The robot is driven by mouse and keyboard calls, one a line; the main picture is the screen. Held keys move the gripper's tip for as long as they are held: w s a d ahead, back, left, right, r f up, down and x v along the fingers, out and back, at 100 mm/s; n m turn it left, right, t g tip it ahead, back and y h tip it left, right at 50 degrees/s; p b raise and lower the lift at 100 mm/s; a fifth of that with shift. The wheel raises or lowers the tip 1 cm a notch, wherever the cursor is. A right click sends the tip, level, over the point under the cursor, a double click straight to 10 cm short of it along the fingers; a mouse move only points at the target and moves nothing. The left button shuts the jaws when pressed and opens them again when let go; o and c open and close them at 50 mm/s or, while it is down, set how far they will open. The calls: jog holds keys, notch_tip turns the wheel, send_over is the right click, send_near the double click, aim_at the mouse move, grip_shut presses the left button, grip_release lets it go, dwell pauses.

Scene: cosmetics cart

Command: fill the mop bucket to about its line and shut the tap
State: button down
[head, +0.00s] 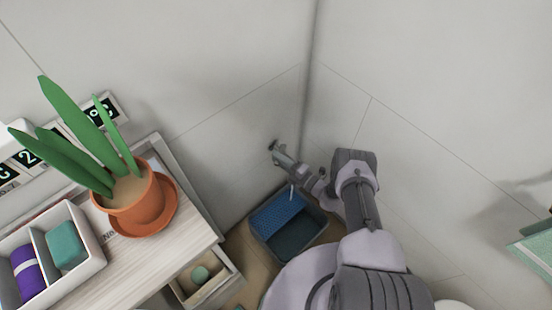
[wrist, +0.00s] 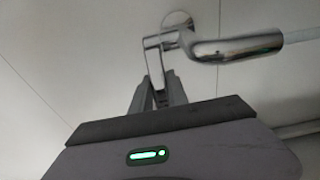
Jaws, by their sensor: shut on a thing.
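The chrome tap (head: 281,154) sticks out from the wall near the corner. The wrist view shows its spout (wrist: 235,47) and its lever (wrist: 152,55). My gripper (head: 308,176) is at the tap. In the wrist view my gripper (wrist: 158,88) has its fingers closed around the end of the lever. A pale thin stream (wrist: 300,35) comes from the spout's end and looks like running water. The mop bucket (head: 268,246) stands on the floor below, with a bright blue part and a darker part. I cannot make out its line or the water level.
A wooden cart (head: 190,240) stands at the left, with a potted plant (head: 130,200), a white divided box (head: 95,262) and an open drawer (head: 226,279) holding a green round thing. The walls meet behind the tap. A pale green object (head: 535,245) is at the right edge.

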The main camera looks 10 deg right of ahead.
jog(key=shift+s+d+n+g+y, duration=0.2)
jog(key=shift+d+n+g+y, duration=0.15)
jog(key=shift+n+g+y, duration=0.5)
jog(key=c, duration=1.3)
grip_release()
jog(key=p+v, duration=0.2)
jog(key=v, duration=1.5)
jog(key=shift+d, duration=0.2)
jog(key=shift+s, duration=0.1)
